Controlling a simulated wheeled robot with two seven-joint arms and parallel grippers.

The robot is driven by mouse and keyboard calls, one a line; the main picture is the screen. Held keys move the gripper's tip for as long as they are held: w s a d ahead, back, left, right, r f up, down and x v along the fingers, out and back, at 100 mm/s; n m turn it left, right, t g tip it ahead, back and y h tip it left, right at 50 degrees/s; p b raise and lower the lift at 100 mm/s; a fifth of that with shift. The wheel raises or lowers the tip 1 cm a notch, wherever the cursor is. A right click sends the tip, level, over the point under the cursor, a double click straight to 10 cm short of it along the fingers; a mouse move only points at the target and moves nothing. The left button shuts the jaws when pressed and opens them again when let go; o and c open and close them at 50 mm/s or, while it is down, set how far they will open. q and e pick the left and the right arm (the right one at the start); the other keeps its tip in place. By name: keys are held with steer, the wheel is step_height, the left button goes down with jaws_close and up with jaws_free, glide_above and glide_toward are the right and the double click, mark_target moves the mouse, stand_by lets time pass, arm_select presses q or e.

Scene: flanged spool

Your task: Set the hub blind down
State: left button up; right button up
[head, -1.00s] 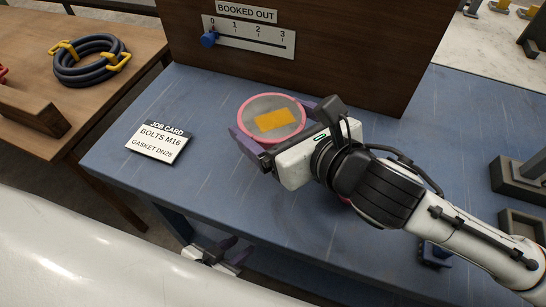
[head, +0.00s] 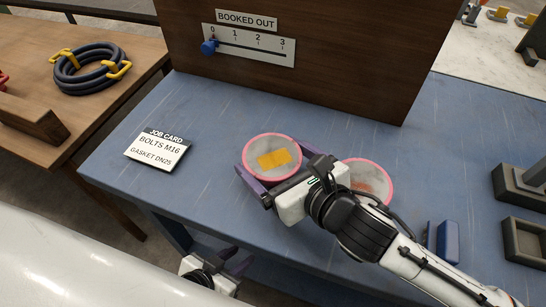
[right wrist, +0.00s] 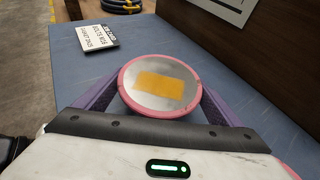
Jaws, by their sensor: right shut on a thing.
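The hub blind (head: 286,168) is a round grey disc with a pink rim and a yellow-orange patch on top. My right gripper (head: 271,158) is shut on it, with one purple finger on each side. The blind also shows in the right wrist view (right wrist: 160,66), face up between the fingers. It is over the blue bench top; I cannot tell whether its underside touches. My left gripper (head: 235,262) is low in the head view, in front of the bench edge, with its fingers apart and empty.
A second pink-rimmed disc (head: 368,176) with a reddish mark lies right of the held blind, partly hidden by my right arm. A job card (head: 157,150) lies left on the bench. A brown board (head: 340,60) stands behind. A blue block (head: 447,242) and grey fixtures (head: 525,240) are at right.

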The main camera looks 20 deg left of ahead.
steer(key=shift+r, duration=0.1)
steer(key=o, duration=1.7)
steer(key=shift+f, duration=0.25)
steer(key=shift+r, duration=0.2)
steer(key=v, duration=1.2)
